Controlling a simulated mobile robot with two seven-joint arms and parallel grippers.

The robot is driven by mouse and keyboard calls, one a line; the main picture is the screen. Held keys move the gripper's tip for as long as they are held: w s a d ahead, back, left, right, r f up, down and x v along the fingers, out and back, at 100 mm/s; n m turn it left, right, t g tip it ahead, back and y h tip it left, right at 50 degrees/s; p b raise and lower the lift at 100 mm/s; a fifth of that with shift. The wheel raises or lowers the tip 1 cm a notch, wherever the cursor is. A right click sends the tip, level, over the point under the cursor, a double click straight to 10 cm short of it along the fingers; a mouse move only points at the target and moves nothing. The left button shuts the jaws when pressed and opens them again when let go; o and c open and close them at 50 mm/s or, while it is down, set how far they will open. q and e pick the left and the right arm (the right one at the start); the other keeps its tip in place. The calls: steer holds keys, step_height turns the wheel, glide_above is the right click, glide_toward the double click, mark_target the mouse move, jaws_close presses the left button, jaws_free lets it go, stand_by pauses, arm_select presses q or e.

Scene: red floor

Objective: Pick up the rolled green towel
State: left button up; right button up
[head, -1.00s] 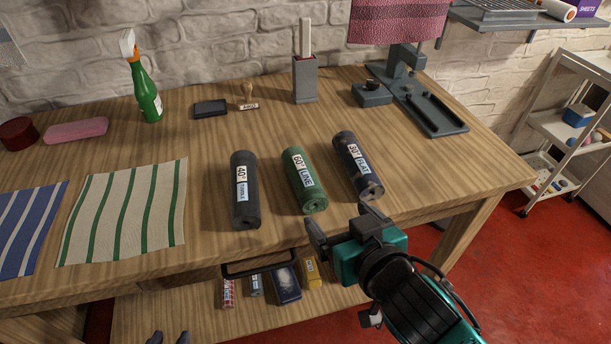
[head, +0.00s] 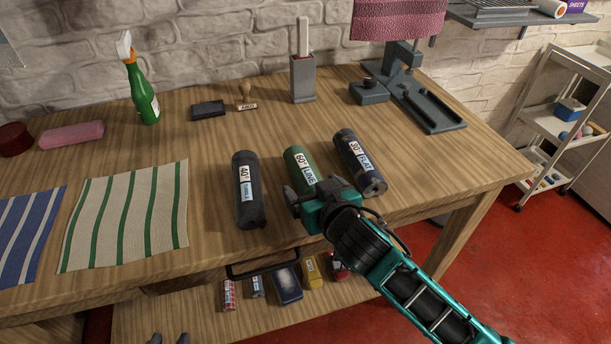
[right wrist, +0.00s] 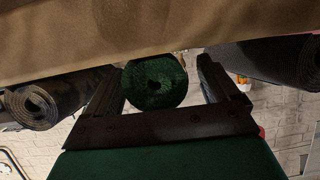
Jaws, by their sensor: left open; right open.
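The rolled green towel (head: 300,158), with a white "60° LINE" label, lies on the wooden table between two dark rolls. Its near end is hidden behind my right gripper in the head view. My right gripper (head: 312,188) is open at the towel's near end. In the right wrist view, the towel's round spiral end (right wrist: 154,81) shows between the two spread fingers (right wrist: 162,68), with a gap at the right finger; I cannot tell whether the left finger touches. My left gripper (head: 168,339) shows only as dark tips at the bottom edge, open.
A dark "40°" roll (head: 247,207) lies left of the towel and a dark "30° FLAT" roll (head: 356,158) close on its right. A striped green-and-cream cloth (head: 125,215) lies further left. Small packets (head: 287,284) stand on the lower shelf.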

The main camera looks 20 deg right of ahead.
steer(key=shift+c, duration=0.2)
steer(key=c, duration=1.1)
step_height(320, 180, up, 20)
steer(key=p, duration=0.3)
